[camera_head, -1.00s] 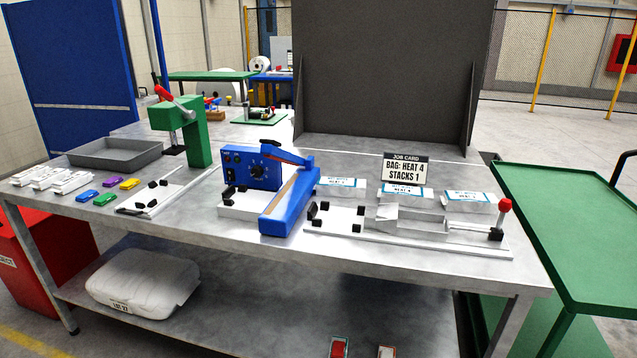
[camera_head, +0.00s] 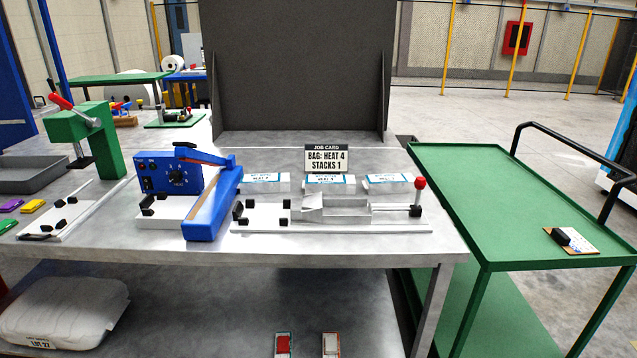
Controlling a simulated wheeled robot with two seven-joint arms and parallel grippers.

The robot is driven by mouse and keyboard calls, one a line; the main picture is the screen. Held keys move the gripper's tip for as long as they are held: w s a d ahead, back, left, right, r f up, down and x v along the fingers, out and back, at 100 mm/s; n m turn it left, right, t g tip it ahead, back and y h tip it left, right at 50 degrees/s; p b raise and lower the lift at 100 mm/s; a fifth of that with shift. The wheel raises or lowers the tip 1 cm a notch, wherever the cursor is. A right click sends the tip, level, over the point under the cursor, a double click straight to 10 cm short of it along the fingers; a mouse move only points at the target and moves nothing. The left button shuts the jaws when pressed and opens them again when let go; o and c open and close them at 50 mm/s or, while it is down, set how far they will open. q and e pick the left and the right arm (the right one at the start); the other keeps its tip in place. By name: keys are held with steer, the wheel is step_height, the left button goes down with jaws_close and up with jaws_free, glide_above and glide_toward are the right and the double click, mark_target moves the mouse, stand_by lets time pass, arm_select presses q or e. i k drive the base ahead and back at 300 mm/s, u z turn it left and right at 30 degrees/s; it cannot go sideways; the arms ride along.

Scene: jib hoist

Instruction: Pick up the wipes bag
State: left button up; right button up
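A large white bag-like bundle (camera_head: 65,310) marked "LOT 27" lies on the lower shelf at the left. I cannot tell which of these is the wipes bag. The job card (camera_head: 326,158) reads "BAG: HEAT 4, STACKS 1". Neither of my grippers is in view.
A blue heat sealer (camera_head: 212,205) and a white fixture with a red-knobbed lever (camera_head: 420,184) stand before the packs. A green press (camera_head: 95,140) is at the left. A green cart (camera_head: 480,190), mostly bare, stands at the right with a small board (camera_head: 573,240) on it.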

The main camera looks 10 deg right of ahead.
mark_target(328, 184)
steer(key=z, duration=2.3)
steer(key=i, duration=1.45)
steer(key=u, duration=2.4)
